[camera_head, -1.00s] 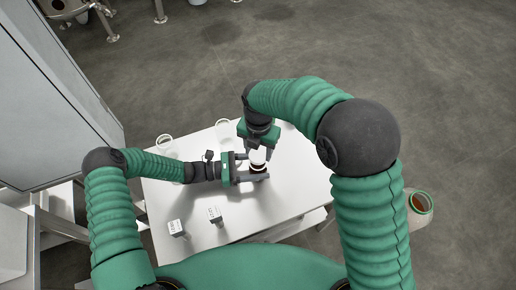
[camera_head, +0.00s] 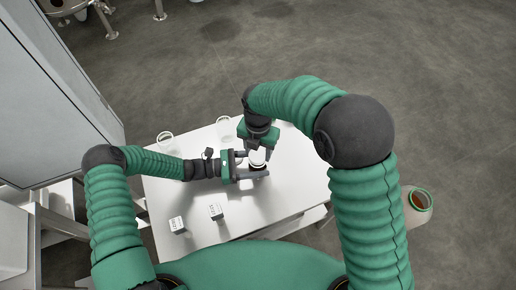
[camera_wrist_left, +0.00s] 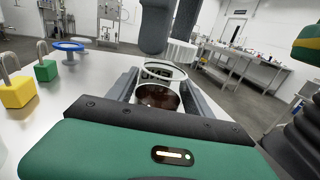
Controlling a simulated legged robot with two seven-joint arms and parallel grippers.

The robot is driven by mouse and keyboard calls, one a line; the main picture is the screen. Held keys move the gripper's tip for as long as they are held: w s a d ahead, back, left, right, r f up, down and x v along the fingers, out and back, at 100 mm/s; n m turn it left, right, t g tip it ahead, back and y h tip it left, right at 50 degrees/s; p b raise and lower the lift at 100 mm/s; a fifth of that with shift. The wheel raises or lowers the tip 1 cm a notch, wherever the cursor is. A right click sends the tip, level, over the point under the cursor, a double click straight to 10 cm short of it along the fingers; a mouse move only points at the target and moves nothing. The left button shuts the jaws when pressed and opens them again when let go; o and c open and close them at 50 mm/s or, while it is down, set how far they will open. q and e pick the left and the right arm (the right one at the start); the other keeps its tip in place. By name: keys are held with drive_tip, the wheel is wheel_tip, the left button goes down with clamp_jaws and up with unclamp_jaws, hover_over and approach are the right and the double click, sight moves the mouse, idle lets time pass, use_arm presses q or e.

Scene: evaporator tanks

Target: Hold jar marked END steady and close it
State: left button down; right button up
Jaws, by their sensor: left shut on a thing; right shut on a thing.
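A clear glass jar with dark brown contents (camera_wrist_left: 158,97) stands between the fingers of my left gripper (camera_wrist_left: 155,92), which is shut around its sides. In the head view my left gripper (camera_head: 248,168) reaches in from the left at the jar on the table. My right gripper (camera_head: 258,154) points down above the jar and is shut on a white lid (camera_head: 257,157). In the left wrist view the white lid (camera_wrist_left: 180,52) hangs above and slightly right of the jar's open mouth, apart from it.
The white table (camera_head: 270,205) is clear at the front right. Glass jars (camera_head: 165,142) (camera_head: 224,128) stand farther back. The wrist view shows yellow (camera_wrist_left: 17,92) and green padlocks (camera_wrist_left: 45,70).

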drive_tip(key=shift+f, duration=0.55)
idle(0.4)
drive_tip(key=m, duration=1)
drive_tip(key=shift+s+m, duration=0.15)
drive_tip(key=shift+m, duration=0.15)
drive_tip(key=m, duration=0.6)
drive_tip(key=shift+s, duration=0.1)
drive_tip(key=m, duration=0.6)
drive_tip(key=shift+s+a, duration=0.1)
drive_tip(key=shift+a, duration=0.05)
drive_tip(key=o, duration=1.3)
